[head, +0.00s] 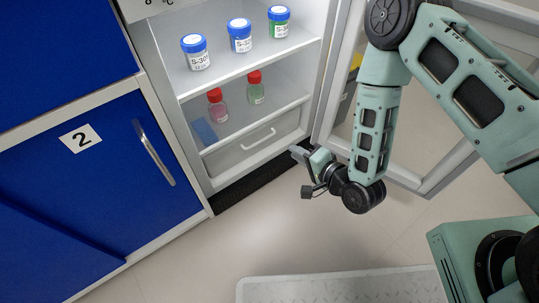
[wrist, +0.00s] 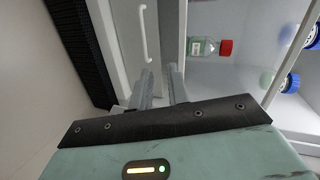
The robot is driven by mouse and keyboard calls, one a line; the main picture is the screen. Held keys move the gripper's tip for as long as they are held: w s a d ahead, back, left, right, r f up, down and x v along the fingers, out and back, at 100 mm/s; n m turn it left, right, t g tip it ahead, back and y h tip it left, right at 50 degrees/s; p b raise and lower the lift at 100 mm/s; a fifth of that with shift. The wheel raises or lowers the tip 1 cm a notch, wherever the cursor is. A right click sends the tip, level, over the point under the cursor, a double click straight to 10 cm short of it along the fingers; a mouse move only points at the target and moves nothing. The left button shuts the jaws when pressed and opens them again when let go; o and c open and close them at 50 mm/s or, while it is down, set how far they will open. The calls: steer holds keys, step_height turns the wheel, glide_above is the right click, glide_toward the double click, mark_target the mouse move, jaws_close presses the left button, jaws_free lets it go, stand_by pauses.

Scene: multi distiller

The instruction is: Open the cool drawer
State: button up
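The cool drawer (head: 235,157) is the pale front at the bottom of the open fridge in the head view, and it looks closed. Its white bar handle (head: 258,138) is on the front. In the wrist view the drawer front (wrist: 124,30) and handle (wrist: 143,35) show turned on their side, beyond the fingertips. My gripper (head: 297,152) is in front of the fridge's lower right corner, to the right of the handle and slightly below it in the head view. In the wrist view my gripper (wrist: 161,78) has its two fingers apart with nothing between them, short of the handle.
The fridge door (head: 428,184) stands open at right, behind my arm. Blue-capped jars (head: 240,38) stand on the upper shelf, red-capped bottles (head: 256,92) on the lower. A blue cabinet (head: 75,190) marked 2 stands left.

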step_height(320, 180, down, 6)
steer(key=s+d+r+m+t+b, duration=0.1)
steer(key=s+d+m+t+b, duration=0.1)
steer(key=b+x, duration=0.8)
steer(key=x, duration=0.9)
steer(key=shift+w+f, duration=0.2)
steer(key=shift+f, duration=0.25)
jaws_close()
